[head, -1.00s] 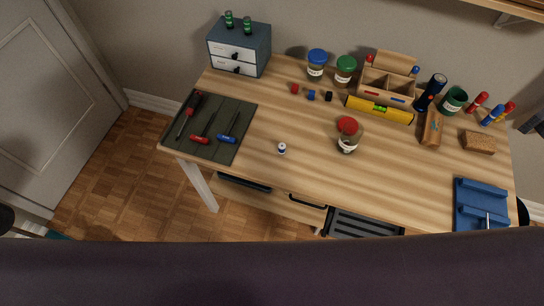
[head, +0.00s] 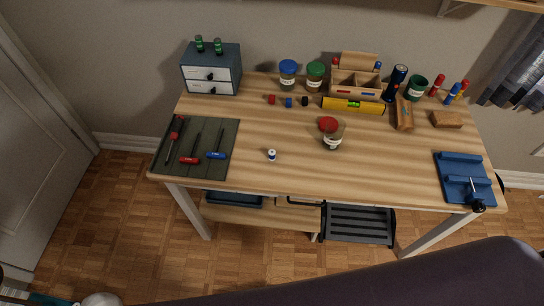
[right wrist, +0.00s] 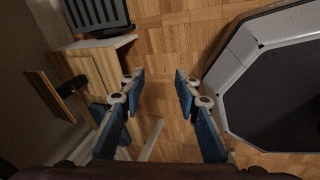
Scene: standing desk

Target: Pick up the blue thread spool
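A small blue spool-like piece (head: 288,102) stands on the desk between a red one (head: 271,99) and a black one (head: 305,101), in front of the jars. A small white-and-blue item (head: 271,155) stands alone nearer the front edge; it is too small to tell what it is. My right gripper (right wrist: 160,75) is open and empty in the right wrist view, above the wood floor, away from the spools. Only a bit of what seems my left arm (head: 50,299) shows at the bottom left of the head view; its fingers cannot be made out.
A tool mat (head: 228,165) lies left, below a drawer box (head: 211,75). A yellow level (head: 353,105) and organizer (head: 342,88) are behind; a blue tray (head: 455,178) is right. The front middle is mostly bare.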

